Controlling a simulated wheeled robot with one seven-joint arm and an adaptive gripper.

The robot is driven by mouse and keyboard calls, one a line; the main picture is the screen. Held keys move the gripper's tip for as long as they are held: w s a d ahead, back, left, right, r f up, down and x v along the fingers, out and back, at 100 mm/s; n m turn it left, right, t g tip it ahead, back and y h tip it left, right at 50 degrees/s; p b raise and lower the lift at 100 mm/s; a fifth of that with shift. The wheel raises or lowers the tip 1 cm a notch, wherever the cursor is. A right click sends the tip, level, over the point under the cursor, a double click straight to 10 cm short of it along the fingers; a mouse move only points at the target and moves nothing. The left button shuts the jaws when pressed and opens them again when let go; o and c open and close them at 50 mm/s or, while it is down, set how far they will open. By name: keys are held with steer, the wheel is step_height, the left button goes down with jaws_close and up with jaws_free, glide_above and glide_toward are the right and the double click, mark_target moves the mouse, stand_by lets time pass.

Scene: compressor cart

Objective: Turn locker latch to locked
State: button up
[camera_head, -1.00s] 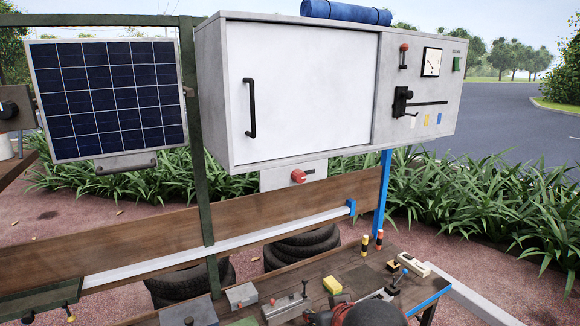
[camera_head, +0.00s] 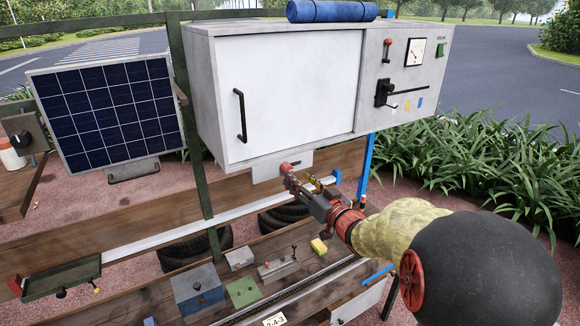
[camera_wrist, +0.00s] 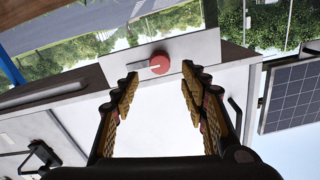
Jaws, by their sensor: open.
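The locker latch is a red round knob (camera_head: 285,168) on a small grey plate under the white-doored locker (camera_head: 290,85). In the wrist view the red knob (camera_wrist: 160,64) lies just beyond and between the fingertips, with a pale bar mark at its left. My gripper (camera_head: 295,178) is close in front of the knob, partly covering it in the head view. In the wrist view my gripper (camera_wrist: 160,88) has its yellow-padded fingers spread, with nothing between them. Whether the tips touch the knob cannot be told.
The locker door has a black handle (camera_head: 241,115). A panel with a black lever (camera_head: 385,92) and gauge (camera_head: 415,52) is at its right. A solar panel (camera_head: 105,110) stands left. A green post (camera_head: 190,130) and wooden rail (camera_head: 120,225) are near the plate. Small items lie on the bench below.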

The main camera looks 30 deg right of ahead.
mark_target(287, 169)
steer(key=w, duration=0.6)
steer(key=shift+p, duration=0.45)
steer(key=shift+w+a, duration=0.1)
steer(key=shift+c, duration=1)
jaws_close()
